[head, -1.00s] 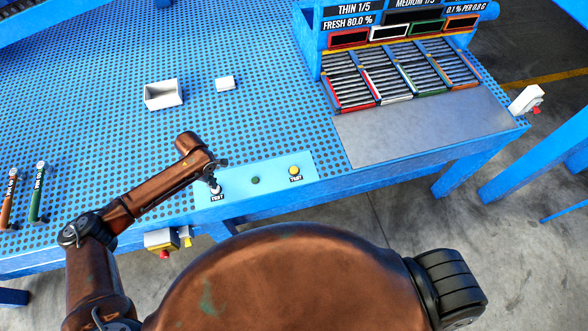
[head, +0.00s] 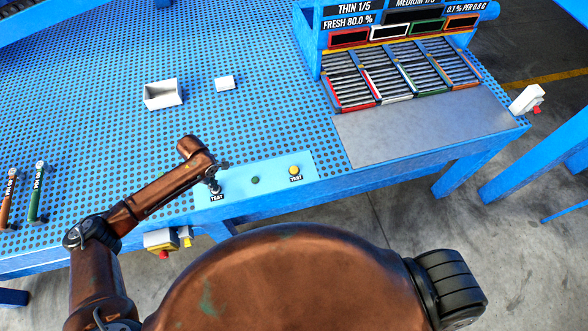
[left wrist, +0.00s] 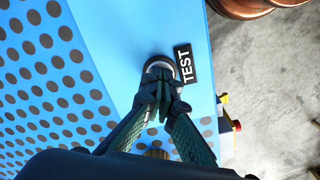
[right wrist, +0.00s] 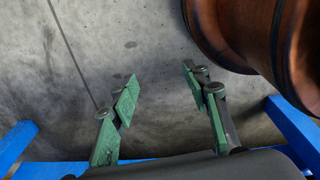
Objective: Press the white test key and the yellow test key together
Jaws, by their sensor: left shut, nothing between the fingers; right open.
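My right gripper (right wrist: 165,90) is open and empty above the concrete floor, out of the head view.
A small green indicator (head: 255,180) sits between the keys. A white open box (head: 163,95) and a small white block (head: 225,83) lie farther back. Slatted trays (head: 400,75) stand at the right. A yellow box with a red button (head: 162,243) hangs below the edge.

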